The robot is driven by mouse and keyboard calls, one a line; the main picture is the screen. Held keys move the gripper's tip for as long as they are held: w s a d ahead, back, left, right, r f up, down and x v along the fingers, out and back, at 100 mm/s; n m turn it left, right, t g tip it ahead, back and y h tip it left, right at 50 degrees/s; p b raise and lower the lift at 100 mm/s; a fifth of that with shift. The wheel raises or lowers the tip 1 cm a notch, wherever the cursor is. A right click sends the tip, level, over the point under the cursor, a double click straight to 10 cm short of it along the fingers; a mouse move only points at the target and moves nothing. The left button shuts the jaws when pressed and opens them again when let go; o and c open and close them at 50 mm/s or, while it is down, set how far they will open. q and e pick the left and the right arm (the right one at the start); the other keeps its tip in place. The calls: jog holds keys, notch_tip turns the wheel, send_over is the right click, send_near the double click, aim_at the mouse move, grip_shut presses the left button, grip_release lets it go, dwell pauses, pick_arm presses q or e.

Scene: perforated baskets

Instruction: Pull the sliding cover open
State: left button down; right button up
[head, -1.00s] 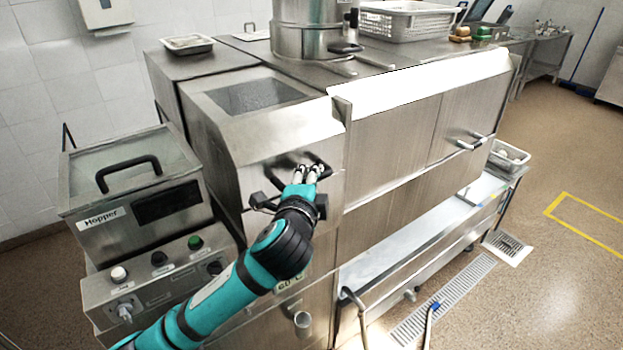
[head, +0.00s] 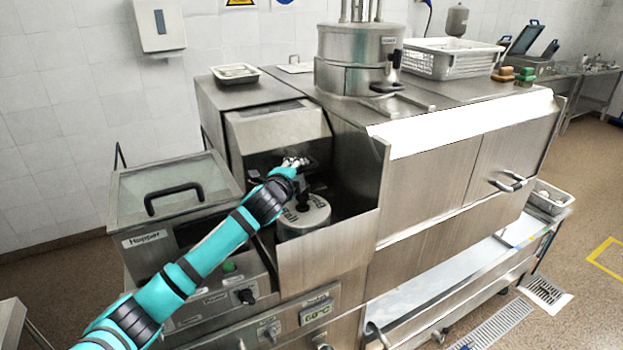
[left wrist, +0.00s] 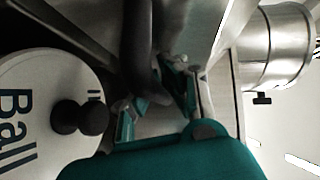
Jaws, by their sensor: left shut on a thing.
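The sliding cover (head: 275,127) is a steel hood on the left part of the machine. It sits raised and back, leaving the compartment below open at the front. My left gripper (head: 295,163) is shut on the cover's dark bar handle, at the cover's lower front. In the left wrist view, the handle (left wrist: 138,45) runs down between the fingers (left wrist: 158,97). The fingers hide part of the handle. My right gripper is in neither view.
A white round lidded container (head: 305,217) with a black knob stands inside the opening, just below my gripper; its lid reads "Ball" in the wrist view. The hopper (head: 165,200) is on the left. A steel cylinder (head: 358,60) stands on top.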

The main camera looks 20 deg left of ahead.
pick_arm(q)
jog(key=shift+w+a, duration=0.65)
jog(key=shift+a, duration=0.25)
jog(key=c, duration=1.3)
grip_release()
